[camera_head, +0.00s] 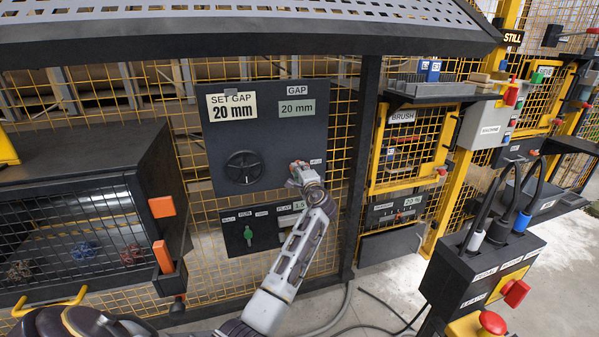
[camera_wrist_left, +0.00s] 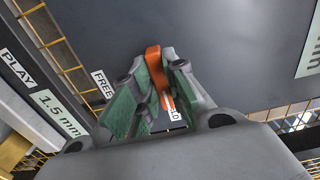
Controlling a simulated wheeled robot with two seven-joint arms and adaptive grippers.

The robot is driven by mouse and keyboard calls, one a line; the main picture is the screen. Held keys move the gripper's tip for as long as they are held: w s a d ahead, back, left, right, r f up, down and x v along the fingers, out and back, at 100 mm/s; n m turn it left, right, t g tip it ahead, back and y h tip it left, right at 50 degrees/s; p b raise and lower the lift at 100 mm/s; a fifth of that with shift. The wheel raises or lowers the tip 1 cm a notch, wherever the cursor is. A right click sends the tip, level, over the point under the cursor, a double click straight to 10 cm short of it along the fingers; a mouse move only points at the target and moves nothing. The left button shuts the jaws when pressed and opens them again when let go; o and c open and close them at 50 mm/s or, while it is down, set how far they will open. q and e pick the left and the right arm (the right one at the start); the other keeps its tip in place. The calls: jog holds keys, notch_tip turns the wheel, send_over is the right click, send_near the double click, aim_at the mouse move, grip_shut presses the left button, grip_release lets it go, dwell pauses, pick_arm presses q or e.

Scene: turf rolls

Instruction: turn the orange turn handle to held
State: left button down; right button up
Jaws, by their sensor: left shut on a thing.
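The orange turn handle (camera_wrist_left: 154,62) is on the dark panel (camera_head: 221,122), between the fingers of my left gripper (camera_wrist_left: 160,80) in the left wrist view. The fingers, with green inner pads, are shut on it. One end of the handle lies close to a white label ending in "LD" (camera_wrist_left: 173,115), partly hidden by a finger. A "FREE" label (camera_wrist_left: 103,84) is off to the left. In the head view my left gripper (camera_head: 296,170) reaches the panel's lower right and mostly hides the handle. My right gripper is not in view.
A black round knob (camera_head: 244,167) is left of my gripper, under the "SET GAP 20 mm" sign (camera_head: 232,106). A lower box with a green handle (camera_head: 248,236) sits below. A control box with a red button (camera_head: 491,322) stands at right, and a mesh-fronted cabinet (camera_head: 75,235) at left.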

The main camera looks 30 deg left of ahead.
pick_arm(q)
jog(key=shift+f, duration=0.15)
jog(key=c, duration=1.4)
grip_release()
jog(key=shift+c, duration=0.2)
jog(key=shift+s+d, duration=0.1)
jog(key=v, duration=1.1)
jog(key=shift+s+d, duration=0.3)
